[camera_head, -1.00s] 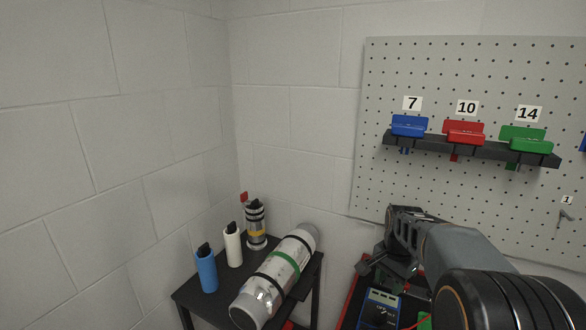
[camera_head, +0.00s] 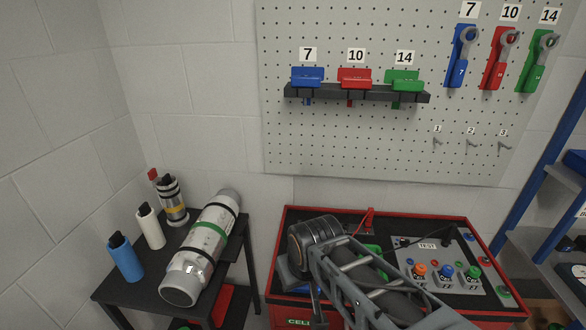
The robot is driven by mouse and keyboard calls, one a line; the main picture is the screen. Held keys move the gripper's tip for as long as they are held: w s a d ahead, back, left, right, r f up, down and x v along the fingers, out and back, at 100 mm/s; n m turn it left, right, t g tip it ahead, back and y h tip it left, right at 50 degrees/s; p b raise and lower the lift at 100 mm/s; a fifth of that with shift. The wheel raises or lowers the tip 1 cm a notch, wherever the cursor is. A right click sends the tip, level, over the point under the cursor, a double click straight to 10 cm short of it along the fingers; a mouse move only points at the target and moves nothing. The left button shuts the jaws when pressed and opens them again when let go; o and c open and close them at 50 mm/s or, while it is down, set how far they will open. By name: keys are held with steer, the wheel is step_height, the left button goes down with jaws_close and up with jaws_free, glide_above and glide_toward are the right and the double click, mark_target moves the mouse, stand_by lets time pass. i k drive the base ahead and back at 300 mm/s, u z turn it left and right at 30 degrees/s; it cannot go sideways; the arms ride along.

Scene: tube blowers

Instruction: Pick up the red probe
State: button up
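A thin red upright piece (camera_head: 369,217), which looks like the red probe, stands at the back of the red-rimmed black worktop (camera_head: 440,222). It is small and I cannot make out its tip. A dark cable lies just right of it. My arm crosses the front of the worktop, with its dark ringed joint to the left of and below the red piece, and it hides part of the surface. A blue device (camera_head: 288,272) shows partly behind my arm. My gripper's fingers cannot be made out in this view.
A grey panel (camera_head: 472,268) with coloured knobs fills the worktop's right. A black side table (camera_head: 108,290) at left carries a large grey cylinder (camera_head: 208,243), blue and white bottles and a banded canister. A pegboard (camera_head: 350,145) is behind; a blue-framed shelf (camera_head: 545,170) stands right.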

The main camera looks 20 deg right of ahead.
mark_target(369, 220)
steer(key=z, duration=0.25)
steer(key=k, duration=0.4)
steer(key=z, duration=1.75)
